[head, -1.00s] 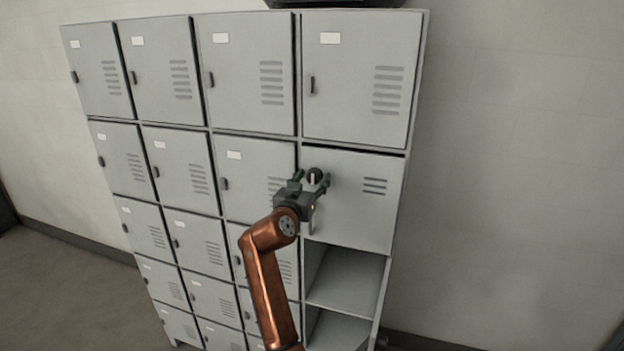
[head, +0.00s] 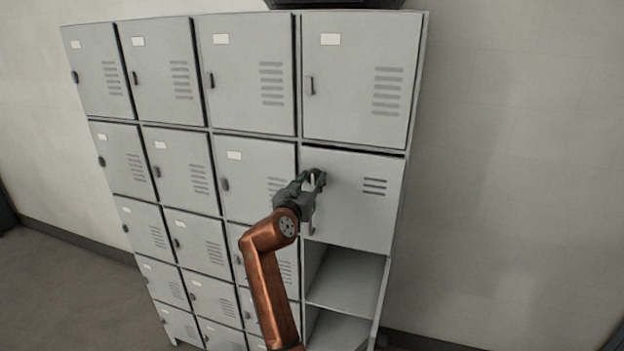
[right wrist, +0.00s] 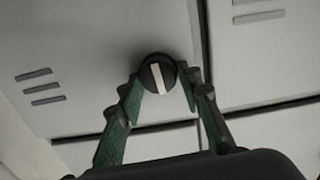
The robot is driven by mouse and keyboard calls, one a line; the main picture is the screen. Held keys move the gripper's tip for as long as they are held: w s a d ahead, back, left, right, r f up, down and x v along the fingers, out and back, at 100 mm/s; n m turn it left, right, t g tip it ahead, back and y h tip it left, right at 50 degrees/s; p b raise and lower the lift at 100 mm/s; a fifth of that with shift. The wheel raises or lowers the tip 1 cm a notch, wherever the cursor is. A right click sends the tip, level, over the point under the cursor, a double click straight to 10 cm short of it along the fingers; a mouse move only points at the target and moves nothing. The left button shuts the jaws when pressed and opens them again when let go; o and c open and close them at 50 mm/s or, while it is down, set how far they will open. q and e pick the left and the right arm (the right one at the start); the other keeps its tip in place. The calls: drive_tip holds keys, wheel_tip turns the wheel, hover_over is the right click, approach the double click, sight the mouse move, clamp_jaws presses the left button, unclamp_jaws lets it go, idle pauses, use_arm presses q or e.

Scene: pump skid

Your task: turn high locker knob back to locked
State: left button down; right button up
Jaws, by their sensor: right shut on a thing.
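The knob (right wrist: 158,74) is a round black disc with a white bar across its face. It sits near the left edge of the high locker door (head: 352,215), the door with three slots in the right-hand column. My right gripper (head: 314,181) is at the knob, with its wrist turned. In the right wrist view its green fingers (right wrist: 160,84) are closed in on both sides of the knob. There the white bar stands nearly upright with a slight tilt. In the head view the fingers hide most of the knob. My left gripper is not in view.
Grey locker doors (head: 355,80) with dark handles surround this door and look shut. Below it is an open compartment (head: 345,278) with bare shelves. A dark object (head: 335,3) sits on top of the lockers. The wall to the right is clear.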

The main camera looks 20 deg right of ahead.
drive_tip(key=n+p, duration=0.2)
drive_tip(key=n, duration=0.2)
drive_tip(key=shift+r+p, duration=0.1)
drive_tip(key=shift+p, duration=0.2)
drive_tip(key=n+p, duration=0.4)
drive_tip(key=n, duration=0.1)
drive_tip(key=shift+w+a, duration=0.1)
drive_tip(key=n+p, duration=0.3)
drive_tip(key=n, duration=0.1)
drive_tip(key=shift+n, duration=0.4)
drive_tip(key=shift+f+n+p, duration=0.15)
drive_tip(key=shift+n+p, duration=0.65)
drive_tip(key=shift+n, duration=0.1)
drive_tip(key=shift+f+n+p, duration=0.15)
drive_tip(key=shift+n+p, duration=0.65)
drive_tip(key=shift+n, duration=0.1)
drive_tip(key=shift+a, duration=0.1)
drive_tip(key=o, duration=1.2)
drive_tip(key=shift+w+f, duration=0.1)
drive_tip(key=shift+c, duration=0.2)
